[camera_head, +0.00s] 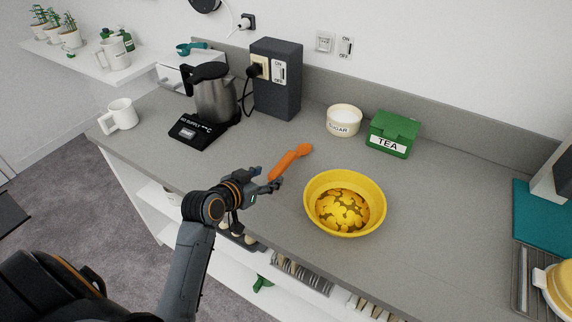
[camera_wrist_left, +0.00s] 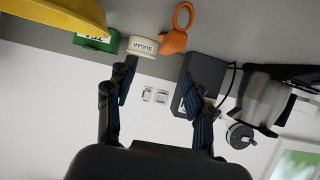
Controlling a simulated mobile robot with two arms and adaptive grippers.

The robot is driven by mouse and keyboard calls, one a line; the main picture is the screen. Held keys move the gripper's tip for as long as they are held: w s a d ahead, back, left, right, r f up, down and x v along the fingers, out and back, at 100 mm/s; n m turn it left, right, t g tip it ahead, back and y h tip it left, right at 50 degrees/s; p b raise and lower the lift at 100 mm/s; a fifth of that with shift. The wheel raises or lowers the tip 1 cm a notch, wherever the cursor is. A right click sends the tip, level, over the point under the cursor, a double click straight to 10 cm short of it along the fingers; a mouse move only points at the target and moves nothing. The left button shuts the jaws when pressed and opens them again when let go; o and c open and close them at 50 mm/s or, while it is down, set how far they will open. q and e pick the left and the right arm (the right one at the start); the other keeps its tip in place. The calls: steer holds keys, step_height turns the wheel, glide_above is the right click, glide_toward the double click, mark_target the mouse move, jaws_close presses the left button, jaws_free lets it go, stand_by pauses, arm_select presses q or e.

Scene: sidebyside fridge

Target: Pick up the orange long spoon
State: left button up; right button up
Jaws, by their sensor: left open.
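The orange long spoon (camera_head: 290,161) is on the grey counter, left of the yellow bowl, pointing away from me. My left gripper (camera_head: 270,180) is open at the spoon's near end in the head view. In the left wrist view, which is upside down, the orange spoon (camera_wrist_left: 174,41) shows a ring-shaped end and lies beyond the two spread fingertips of the left gripper (camera_wrist_left: 159,72). The fingers are apart and nothing is clamped between them. I cannot tell whether a finger touches the spoon. My right gripper is not in view.
A yellow bowl (camera_head: 313,211) with yellow pieces stands right of the gripper. A sugar pot (camera_head: 343,122) and green tea box (camera_head: 393,136) stand behind. A kettle (camera_head: 215,98), dark socket box (camera_head: 276,91) and white mug (camera_head: 121,115) are left. The counter's front edge runs below the gripper.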

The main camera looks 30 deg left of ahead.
mark_target(285, 160)
arm_select(q)
steer(key=shift+t, duration=0.3)
steer(key=x, duration=0.3)
steer(key=a+r+p+x, duration=0.1)
steer(key=x, duration=0.5)
steer(key=shift+w+a+r, duration=0.25)
steer(key=shift+w, duration=0.1)
steer(key=shift+w+f+p, duration=0.3)
steer(key=shift+w+p, duration=0.05)
steer(key=shift+f+p+x, duration=0.2)
steer(key=shift+p+x, duration=0.05)
steer(key=shift+x, duration=0.9)
steer(key=shift+f+p+x, duration=0.2)
steer(key=shift+x, duration=0.9)
steer(key=shift+s+a, duration=0.1)
steer(key=shift+s, duration=0.1)
jaws_close()
